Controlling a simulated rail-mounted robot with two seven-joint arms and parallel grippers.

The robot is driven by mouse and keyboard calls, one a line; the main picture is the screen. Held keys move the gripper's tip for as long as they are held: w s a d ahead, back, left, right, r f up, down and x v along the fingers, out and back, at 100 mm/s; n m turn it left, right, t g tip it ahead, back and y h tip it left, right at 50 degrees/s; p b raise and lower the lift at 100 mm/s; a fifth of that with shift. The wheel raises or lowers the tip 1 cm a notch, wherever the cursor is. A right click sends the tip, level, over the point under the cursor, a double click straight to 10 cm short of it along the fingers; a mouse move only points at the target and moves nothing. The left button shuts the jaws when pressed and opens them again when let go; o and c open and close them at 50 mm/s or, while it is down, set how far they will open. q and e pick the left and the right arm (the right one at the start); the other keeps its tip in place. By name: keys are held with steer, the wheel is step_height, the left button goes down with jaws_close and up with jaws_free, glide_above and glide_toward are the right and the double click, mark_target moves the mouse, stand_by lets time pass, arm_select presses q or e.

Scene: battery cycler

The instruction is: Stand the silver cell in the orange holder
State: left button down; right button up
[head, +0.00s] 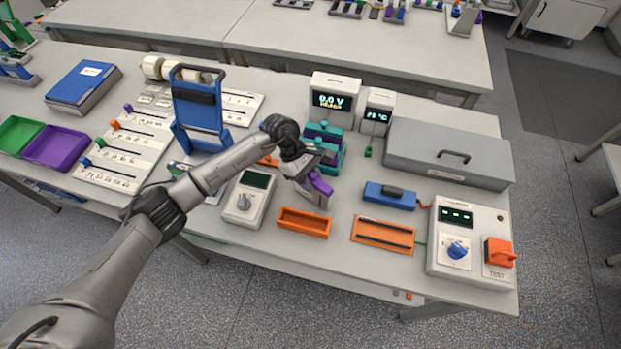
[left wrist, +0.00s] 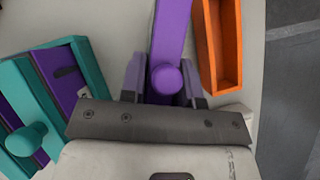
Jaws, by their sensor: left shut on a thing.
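My left gripper (head: 310,176) is shut on a purple piece (head: 320,184) above the table, behind the orange open tray. In the left wrist view the gripper fingers (left wrist: 163,85) close on the purple piece's round knob (left wrist: 166,78), and its purple bar (left wrist: 171,28) runs away from me. The orange open tray (head: 303,223) looks empty; it also shows in the left wrist view (left wrist: 221,45). A flat orange plate (head: 383,236) with two dark strips lies to its right. I cannot make out a silver cell, nor tell which orange thing is the holder. My right gripper is not in view.
A teal rack (head: 333,160) with purple parts stands just behind my gripper. A grey meter (head: 246,199) stands left of the tray. A blue block (head: 390,196), tester (head: 470,242) and grey case (head: 450,152) fill the right. A blue caddy (head: 200,112) stands left.

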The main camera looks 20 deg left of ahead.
arm_select(q)
steer(key=c, duration=0.8)
jaws_free()
steer(key=shift+c, duration=0.2)
steer(key=shift+r+p, duration=0.25)
steer(key=shift+p, duration=0.1)
steer(key=b+v, duration=0.1)
steer(key=v, duration=1)
steer(key=shift+a+r, duration=0.3)
